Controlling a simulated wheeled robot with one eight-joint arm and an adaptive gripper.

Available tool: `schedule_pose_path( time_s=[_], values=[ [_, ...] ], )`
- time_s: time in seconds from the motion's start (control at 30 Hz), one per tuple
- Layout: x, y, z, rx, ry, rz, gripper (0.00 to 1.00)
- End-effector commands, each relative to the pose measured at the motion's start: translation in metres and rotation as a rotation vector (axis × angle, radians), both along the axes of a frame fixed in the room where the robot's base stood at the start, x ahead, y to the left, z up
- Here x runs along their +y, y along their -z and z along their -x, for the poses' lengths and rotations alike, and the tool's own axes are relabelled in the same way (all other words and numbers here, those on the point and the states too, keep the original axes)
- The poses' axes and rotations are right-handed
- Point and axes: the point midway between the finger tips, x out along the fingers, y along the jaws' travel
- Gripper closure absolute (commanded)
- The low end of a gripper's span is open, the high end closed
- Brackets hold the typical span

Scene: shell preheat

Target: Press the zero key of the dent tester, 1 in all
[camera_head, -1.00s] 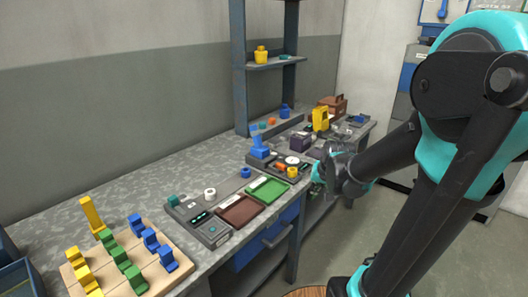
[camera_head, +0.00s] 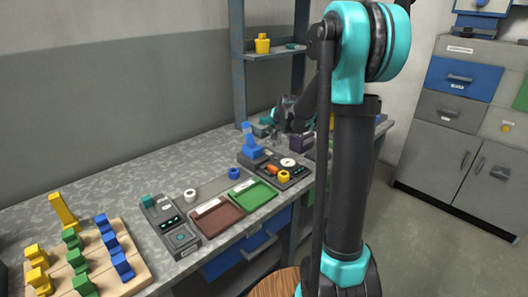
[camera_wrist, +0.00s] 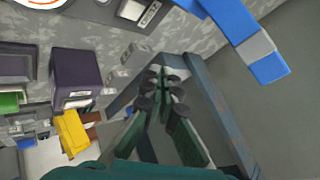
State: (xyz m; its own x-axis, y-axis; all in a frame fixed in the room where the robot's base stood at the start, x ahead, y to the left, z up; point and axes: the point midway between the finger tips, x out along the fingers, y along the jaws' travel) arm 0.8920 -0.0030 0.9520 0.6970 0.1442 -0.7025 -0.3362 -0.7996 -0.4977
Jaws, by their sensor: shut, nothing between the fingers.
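A grey device with a white round dial (camera_head: 288,162) stands at the bench's right part, with a blue upright piece (camera_head: 250,142) at its back. Another grey device (camera_head: 172,228), with a lit display and a round key, stands left of the trays. I cannot tell surely which is the dent tester, and no key label is readable. My gripper (camera_head: 286,118) is shut and empty above the bench, behind the dial device. In the wrist view my gripper's fingers (camera_wrist: 163,82) are together, with a white, red-marked dial face (camera_wrist: 40,3) cut off at the top left.
A brown tray (camera_head: 216,222) and a green tray (camera_head: 254,196) lie between the devices. A purple box (camera_wrist: 78,72) and a yellow object (camera_wrist: 72,132) show in the wrist view. A shelf post (camera_head: 238,75) rises near my gripper. A wooden board (camera_head: 135,272) holds coloured blocks at left.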

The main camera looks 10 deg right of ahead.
Motion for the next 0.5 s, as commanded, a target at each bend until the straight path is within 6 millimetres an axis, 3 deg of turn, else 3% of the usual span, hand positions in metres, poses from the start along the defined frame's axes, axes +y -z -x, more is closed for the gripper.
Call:
schedule_pose_path(
  time_s=[0.5],
  values=[
    [0.0004,0.0004,-0.0071,-0.006,0.008,-0.01,1.0]
  ],
)
